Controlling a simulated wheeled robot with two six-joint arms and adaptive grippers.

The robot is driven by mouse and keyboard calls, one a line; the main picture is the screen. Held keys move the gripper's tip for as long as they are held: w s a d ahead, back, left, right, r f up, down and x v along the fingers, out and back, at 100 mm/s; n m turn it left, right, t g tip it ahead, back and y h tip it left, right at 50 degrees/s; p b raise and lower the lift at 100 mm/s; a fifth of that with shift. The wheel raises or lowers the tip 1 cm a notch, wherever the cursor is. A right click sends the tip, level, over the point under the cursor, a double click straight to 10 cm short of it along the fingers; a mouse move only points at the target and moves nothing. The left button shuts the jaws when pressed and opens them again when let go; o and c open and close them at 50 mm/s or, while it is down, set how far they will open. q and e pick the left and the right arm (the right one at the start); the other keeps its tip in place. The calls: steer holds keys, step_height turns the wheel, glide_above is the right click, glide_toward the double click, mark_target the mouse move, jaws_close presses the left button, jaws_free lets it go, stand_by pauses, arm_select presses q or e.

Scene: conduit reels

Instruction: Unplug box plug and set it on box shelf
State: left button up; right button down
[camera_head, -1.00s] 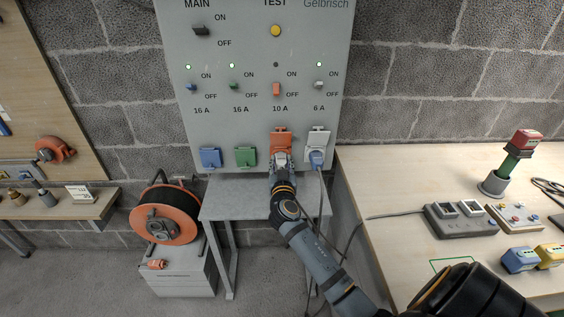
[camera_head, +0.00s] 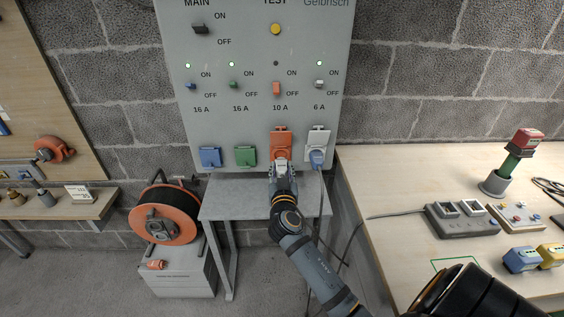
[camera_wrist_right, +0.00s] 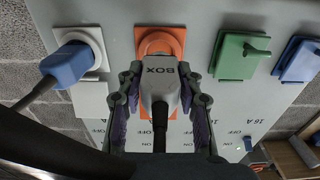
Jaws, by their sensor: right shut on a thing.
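The box plug (camera_wrist_right: 160,85) is light grey, marked BOX, with a dark cable running back from it. It also shows in the head view (camera_head: 281,167), just below the orange 10 A socket (camera_head: 281,143). My right gripper (camera_head: 281,172) is shut on the plug, with one finger on each side in the wrist view (camera_wrist_right: 160,90). The plug overlaps the orange socket (camera_wrist_right: 160,41) in the wrist view; I cannot tell whether its tip is fully clear. Which surface is the box shelf is not clear. My left gripper is not in view.
A blue plug (camera_head: 317,158) sits in the 6 A socket, its cable hanging close to my arm. A grey table (camera_head: 230,201) stands below the panel. A wooden shelf (camera_head: 98,207) is at left, an orange reel (camera_head: 165,216) beside it. A workbench (camera_head: 375,180) fills the right.

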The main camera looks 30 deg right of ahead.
steer(key=shift+v, duration=1.15)
